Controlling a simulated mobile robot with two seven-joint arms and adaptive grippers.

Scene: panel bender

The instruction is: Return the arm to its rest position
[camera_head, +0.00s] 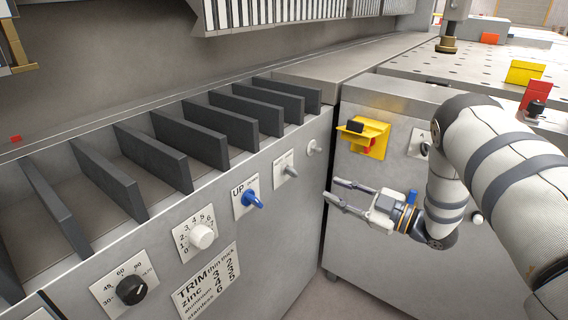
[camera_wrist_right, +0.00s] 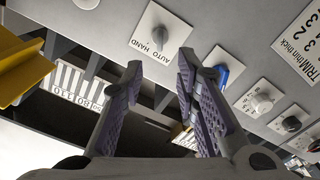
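My right arm (camera_head: 500,150) reaches in from the right in the head view. Its gripper (camera_head: 335,194) points left in front of the machine's front panel, with the fingers apart and nothing between them. In the right wrist view the two purple-padded fingers (camera_wrist_right: 158,75) are spread and empty. The grey AUTO/HAND switch (camera_wrist_right: 160,38) shows beyond the fingertips, apart from them. The blue UP knob (camera_head: 252,199) is to the left of the gripper in the head view. My left gripper is not in view.
A yellow bracket with a red part (camera_head: 366,138) juts from the right-hand cabinet (camera_head: 370,245), above the gripper. A white knob (camera_head: 201,237) and a black knob (camera_head: 131,289) stick out of the left panel. A perforated table (camera_head: 470,68) lies behind.

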